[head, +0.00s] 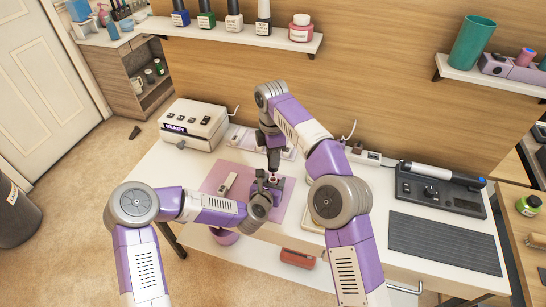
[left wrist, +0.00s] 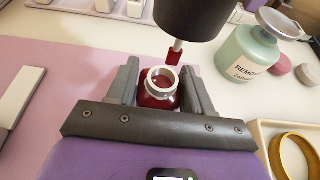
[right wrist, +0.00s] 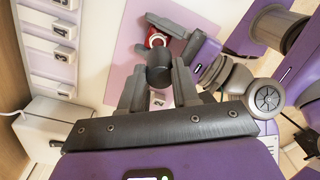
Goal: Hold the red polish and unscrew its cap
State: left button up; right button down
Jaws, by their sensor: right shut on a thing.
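The red polish bottle (left wrist: 158,92) is upright and its neck is open. My left gripper (left wrist: 160,80) has its fingers against both sides of the bottle, shut on it. The black cap (left wrist: 188,15) is off the bottle. Its pale stem and red-coated brush (left wrist: 174,55) hang just above and behind the neck in the left wrist view. My right gripper (right wrist: 158,80) is shut on the cap (right wrist: 160,70). The bottle also shows beyond the cap in the right wrist view (right wrist: 155,39). In the head view, both grippers meet over the pink mat (head: 213,180) and hide most of the bottle.
A green remover bottle (left wrist: 245,52) stands close by, right of the cap in the left wrist view. A tray (left wrist: 262,128) with a yellow ring is at the lower right there. A white file-like block (head: 228,184) lies on the mat. A white machine (head: 195,123) stands at the table's left.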

pick_arm(q)
jog(key=o, duration=0.4)
jog(key=shift+o, duration=0.2)
jog(key=p+v, duration=0.2)
jog(key=v, duration=1)
pick_arm(e)
notch_tip(320, 180, up, 2)
jog(key=shift+r, duration=0.25)
